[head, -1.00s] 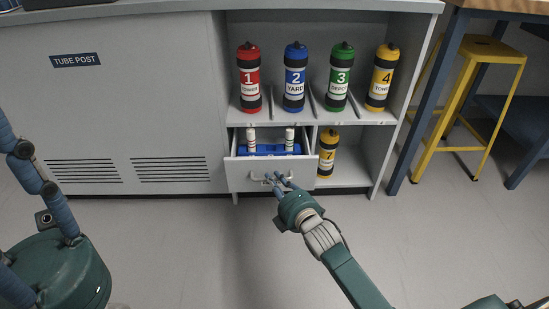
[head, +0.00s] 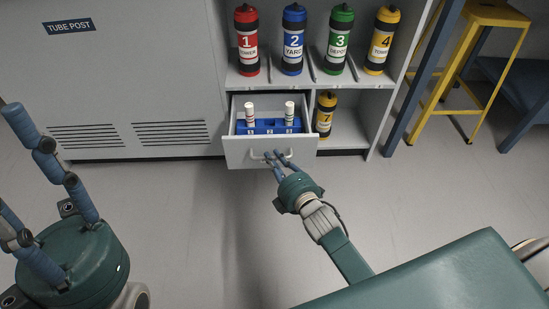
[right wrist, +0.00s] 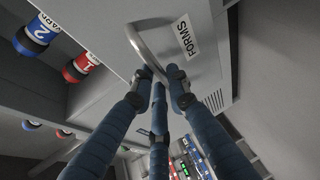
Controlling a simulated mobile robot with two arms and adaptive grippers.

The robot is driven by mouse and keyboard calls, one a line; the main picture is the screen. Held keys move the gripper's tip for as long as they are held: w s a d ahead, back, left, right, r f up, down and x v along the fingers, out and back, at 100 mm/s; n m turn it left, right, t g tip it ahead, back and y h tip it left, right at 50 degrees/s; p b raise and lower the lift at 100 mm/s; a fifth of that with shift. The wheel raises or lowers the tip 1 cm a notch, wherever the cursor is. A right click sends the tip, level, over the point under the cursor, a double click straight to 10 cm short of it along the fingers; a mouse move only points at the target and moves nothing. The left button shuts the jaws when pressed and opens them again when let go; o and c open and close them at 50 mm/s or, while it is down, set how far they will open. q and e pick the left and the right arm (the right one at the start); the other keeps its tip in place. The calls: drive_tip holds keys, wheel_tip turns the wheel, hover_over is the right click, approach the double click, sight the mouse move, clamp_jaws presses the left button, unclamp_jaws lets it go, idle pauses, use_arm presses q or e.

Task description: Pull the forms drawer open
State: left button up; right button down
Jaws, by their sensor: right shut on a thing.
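The grey forms drawer (head: 240,153) is pulled partly out of the white cabinet in the head view, its inside showing. Its front bears a FORMS label (right wrist: 185,38) in the right wrist view. My right gripper (head: 277,157) is shut on the drawer's metal handle (right wrist: 140,42), with its blue fingers at the bar. The handle also shows in the head view, partly hidden by the fingers. My left gripper (head: 50,195) is open and empty at the lower left, well away from the drawer.
A blue holder (head: 262,126) with two white tubes is in the drawer. Red, blue, green and yellow canisters stand on the shelf above. A yellow canister (head: 325,114) stands right of the drawer. A yellow stool (head: 490,14) is at the right. Floor before the drawer is clear.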

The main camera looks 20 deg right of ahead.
drive_tip(key=c, duration=1.7)
unclamp_jaws()
drive_tip(key=shift+o, duration=0.2)
drive_tip(key=v, duration=1.2)
